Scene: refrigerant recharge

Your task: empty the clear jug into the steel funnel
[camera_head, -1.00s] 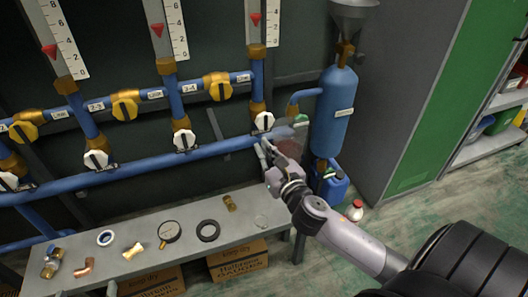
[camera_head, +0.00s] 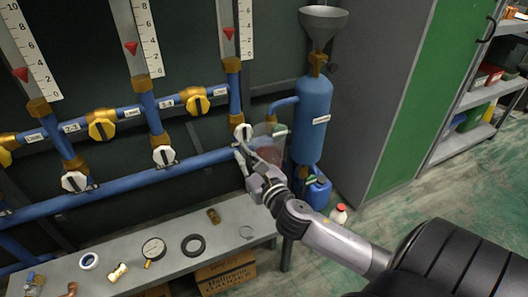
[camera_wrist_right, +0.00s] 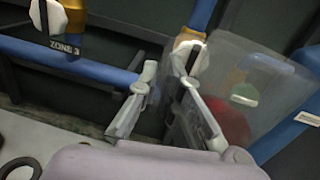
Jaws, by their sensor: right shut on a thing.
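The clear jug (camera_head: 266,144) is see-through with reddish liquid low inside. In the head view it is in front of the blue pipe, left of the blue tank. It also shows large in the right wrist view (camera_wrist_right: 262,78), with a green patch. My right gripper (camera_head: 246,161) is shut on the jug at its left side; the exact grip is hard to see. The jug looks about upright. The steel funnel (camera_head: 322,21) stands on a brass fitting on top of the blue tank (camera_head: 311,118), above and right of the jug. My left gripper is not in view.
Blue pipes with brass and white valves (camera_head: 164,156) run close behind and left of the jug. A grey bench (camera_head: 120,245) below holds small fittings and a gauge (camera_head: 153,249). A blue can (camera_head: 317,193) stands under the tank. A grey-green cabinet (camera_head: 375,90) stands right of the tank.

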